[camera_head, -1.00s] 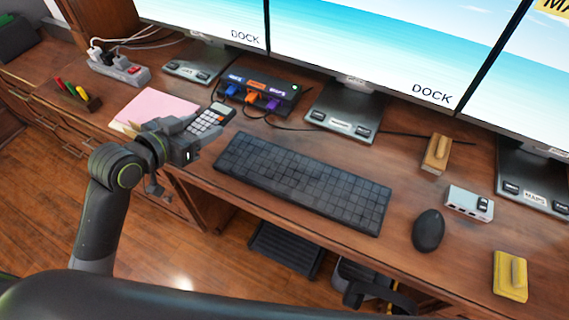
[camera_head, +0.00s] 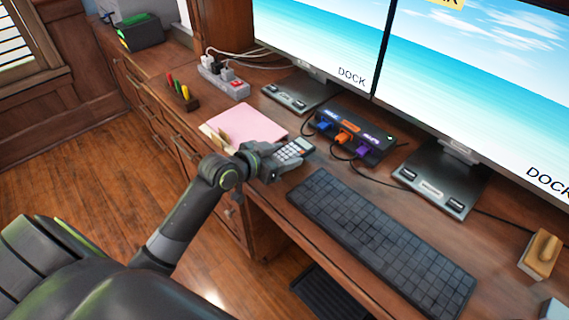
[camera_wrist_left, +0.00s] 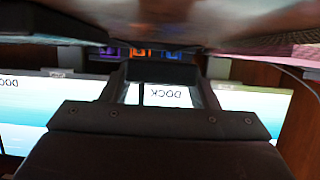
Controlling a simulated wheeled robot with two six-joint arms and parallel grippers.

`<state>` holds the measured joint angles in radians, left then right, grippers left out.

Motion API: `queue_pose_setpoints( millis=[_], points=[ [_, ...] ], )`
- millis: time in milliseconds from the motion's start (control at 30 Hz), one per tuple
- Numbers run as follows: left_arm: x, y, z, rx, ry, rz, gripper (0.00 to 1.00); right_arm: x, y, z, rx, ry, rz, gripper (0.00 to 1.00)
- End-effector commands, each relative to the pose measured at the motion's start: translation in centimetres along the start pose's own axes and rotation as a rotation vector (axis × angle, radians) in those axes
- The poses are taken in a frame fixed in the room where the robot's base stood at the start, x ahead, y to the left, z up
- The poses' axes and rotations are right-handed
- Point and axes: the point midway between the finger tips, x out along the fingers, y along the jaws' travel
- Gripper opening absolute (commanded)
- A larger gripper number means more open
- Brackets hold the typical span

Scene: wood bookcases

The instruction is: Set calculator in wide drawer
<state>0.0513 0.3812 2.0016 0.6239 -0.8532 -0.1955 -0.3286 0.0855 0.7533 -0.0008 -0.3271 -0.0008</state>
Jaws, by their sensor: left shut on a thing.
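The calculator (camera_head: 293,151) is a small grey device with pale keys and an orange-red key, at the desk's front between the pink paper pad and the keyboard. My left gripper (camera_head: 276,160) is shut on its near end; the hand hides that part. I cannot tell whether the calculator touches the desk. Drawer fronts (camera_head: 178,146) with metal handles run along the desk's left part and look shut; which is the wide drawer is unclear. In the left wrist view the dark gripper body fills the middle, and the calculator is not clear. My right gripper is not in view.
The pink pad (camera_head: 246,124) lies left of the calculator, a black keyboard (camera_head: 380,240) to its right. A hub (camera_head: 352,135) with coloured plugs and cables sits behind. A pen holder (camera_head: 183,97) and power strip (camera_head: 224,82) stand further left. Open floor lies left of the desk.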

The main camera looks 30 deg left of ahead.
Motion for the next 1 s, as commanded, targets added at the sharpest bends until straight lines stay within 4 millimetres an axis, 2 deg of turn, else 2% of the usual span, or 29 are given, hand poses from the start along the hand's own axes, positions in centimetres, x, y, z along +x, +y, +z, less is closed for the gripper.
queue_pose_setpoints(
  millis=[33, 167, 533, 567, 700, 1000],
  points=[
    [0.4, 0.0, 1.0, -0.005, -0.003, 0.000, 0.30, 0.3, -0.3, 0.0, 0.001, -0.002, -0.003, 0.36],
    [1.0, 0.0, 2.4, -0.004, -0.002, 0.000, 0.30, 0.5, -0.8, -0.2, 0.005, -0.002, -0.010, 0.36],
    [1.2, 0.0, 2.8, -0.001, 0.000, 0.000, 0.30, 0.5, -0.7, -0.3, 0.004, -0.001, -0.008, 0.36],
    [1.1, 0.0, 2.8, -0.001, -0.001, 0.000, 0.57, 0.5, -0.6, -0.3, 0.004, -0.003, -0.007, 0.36],
    [1.1, 0.0, 2.7, -0.001, -0.001, 0.000, 0.75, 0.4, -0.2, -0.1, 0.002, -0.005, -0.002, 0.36],
    [1.1, 0.0, 2.6, -0.001, -0.001, 0.000, 0.76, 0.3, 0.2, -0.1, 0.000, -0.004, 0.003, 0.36]
  ],
)
